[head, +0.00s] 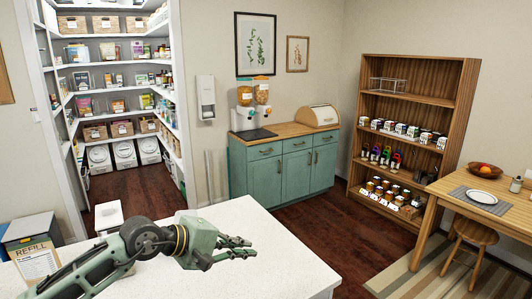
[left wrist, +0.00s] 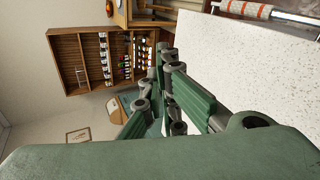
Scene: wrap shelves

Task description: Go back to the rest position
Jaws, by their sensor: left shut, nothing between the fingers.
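My left gripper (head: 248,247) reaches in from the lower left in the head view, above the white counter (head: 300,242). It is shut with nothing between its fingers. In the left wrist view the same gripper (left wrist: 168,55) shows its green finger links pointing up the picture, with the white counter (left wrist: 260,60) to the right. My right gripper is in neither view.
A grey bin (head: 33,230) and a refill bag (head: 35,262) stand at the lower left, close to my left arm. The teal cabinet (head: 265,178) and wooden shelf (head: 440,100) stand beyond the counter. Dark floor (head: 345,225) lies open between them.

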